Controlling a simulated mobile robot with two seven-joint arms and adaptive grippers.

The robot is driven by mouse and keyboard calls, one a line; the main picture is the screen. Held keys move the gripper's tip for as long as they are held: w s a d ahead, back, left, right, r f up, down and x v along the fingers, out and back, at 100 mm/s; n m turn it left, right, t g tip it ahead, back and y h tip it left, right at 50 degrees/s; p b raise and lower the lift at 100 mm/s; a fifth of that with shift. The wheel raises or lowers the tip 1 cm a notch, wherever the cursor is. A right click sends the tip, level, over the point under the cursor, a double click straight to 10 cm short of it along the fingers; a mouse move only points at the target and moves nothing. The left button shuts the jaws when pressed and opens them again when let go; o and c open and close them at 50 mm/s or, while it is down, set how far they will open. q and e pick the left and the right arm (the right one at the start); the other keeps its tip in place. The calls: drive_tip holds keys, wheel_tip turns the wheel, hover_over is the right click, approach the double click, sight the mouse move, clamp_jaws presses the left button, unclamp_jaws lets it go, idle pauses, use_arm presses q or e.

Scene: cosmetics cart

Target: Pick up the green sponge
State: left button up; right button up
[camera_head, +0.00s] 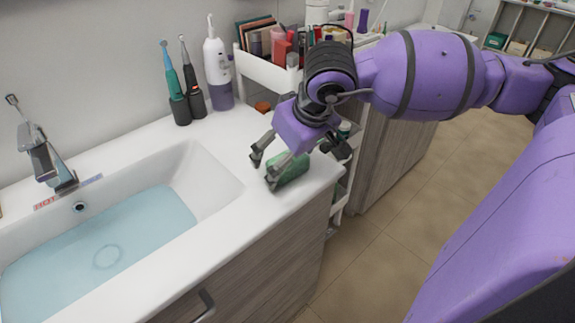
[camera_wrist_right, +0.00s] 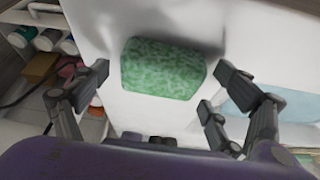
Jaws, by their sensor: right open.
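The green sponge (camera_head: 290,170) lies on the white counter to the right of the sink, near the counter's right edge. In the right wrist view the whole sponge (camera_wrist_right: 162,68) shows below the open fingers, with a gap on each side. My right gripper (camera_head: 290,165) is open above the sponge and hides part of it in the head view. In the right wrist view the fingers of my right gripper (camera_wrist_right: 155,90) stand apart on either side of the sponge. My left gripper is not in view.
The sink (camera_head: 215,203) holds bluish water, with a faucet (camera_head: 45,160) behind it. Two electric toothbrushes (camera_head: 175,90) and a white-and-purple water flosser (camera_head: 217,70) stand at the back. A cart (camera_head: 262,73) with cosmetics stands beside the counter, close to my right arm.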

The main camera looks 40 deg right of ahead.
drive_tip(key=c, duration=0.8)
drive_tip(key=shift+c, duration=1.4)
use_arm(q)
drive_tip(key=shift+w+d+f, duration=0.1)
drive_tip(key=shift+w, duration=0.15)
